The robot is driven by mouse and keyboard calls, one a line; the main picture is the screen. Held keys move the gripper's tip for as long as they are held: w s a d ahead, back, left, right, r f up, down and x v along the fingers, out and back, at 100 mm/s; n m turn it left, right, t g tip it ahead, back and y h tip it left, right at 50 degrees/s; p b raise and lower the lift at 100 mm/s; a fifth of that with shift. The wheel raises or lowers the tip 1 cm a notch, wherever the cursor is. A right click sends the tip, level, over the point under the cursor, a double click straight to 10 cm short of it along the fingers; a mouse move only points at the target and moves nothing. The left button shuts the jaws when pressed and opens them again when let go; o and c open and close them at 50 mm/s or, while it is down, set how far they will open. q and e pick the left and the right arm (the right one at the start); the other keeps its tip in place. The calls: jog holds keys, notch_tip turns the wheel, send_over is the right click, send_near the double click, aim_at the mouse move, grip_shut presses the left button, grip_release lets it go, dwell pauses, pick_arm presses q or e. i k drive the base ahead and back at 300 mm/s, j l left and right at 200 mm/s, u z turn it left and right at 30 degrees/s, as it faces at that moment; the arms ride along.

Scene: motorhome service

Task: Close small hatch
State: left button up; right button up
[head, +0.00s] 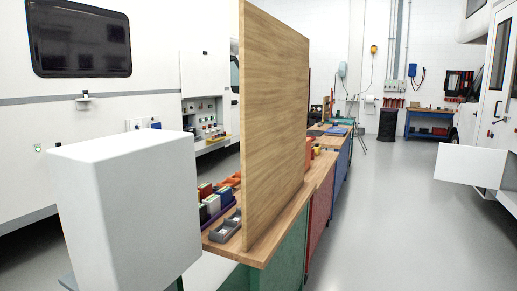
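A white flap (470,165) stands out from the side of the motorhome on the right, at the right edge of the head view. It looks like an open hatch door, but I cannot tell whether it is the small hatch. The white motorhome on the left (95,110) has an open side compartment (205,85) with several fittings inside. Small fixtures, one a little bracket (83,98), sit on its wall. Neither of my grippers is in view.
A large white box (130,200) fills the lower left. A tall wooden panel (270,120) stands on a workbench (265,252) with bins, hiding part of the room. Grey floor (390,230) is clear right of the benches. A blue bench (428,125) stands at the back.

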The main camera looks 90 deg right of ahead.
aim_at(483, 167)
jog(key=l+z, duration=0.2)
jog(key=z, duration=0.3)
jog(key=k+l+z, duration=0.1)
jog(key=z, duration=0.35)
jog(key=l+z, duration=0.3)
jog(key=z, duration=0.2)
jog(key=l+z, duration=0.2)
jog(key=z, duration=0.3)
jog(key=i+l+z, duration=0.4)
jog(key=l, duration=0.15)
jog(key=i+l+z, duration=0.95)
jog(key=i+z, duration=0.35)
jog(key=i, duration=4.05)
jog(key=i+z, duration=0.4)
jog(key=i, duration=1.65)
jog(key=i+z, duration=0.25)
jog(key=i, duration=0.15)
jog(key=i+j+z, duration=0.2)
jog(key=i, duration=0.2)
jog(key=i+j+z, duration=0.25)
jog(key=i, duration=0.15)
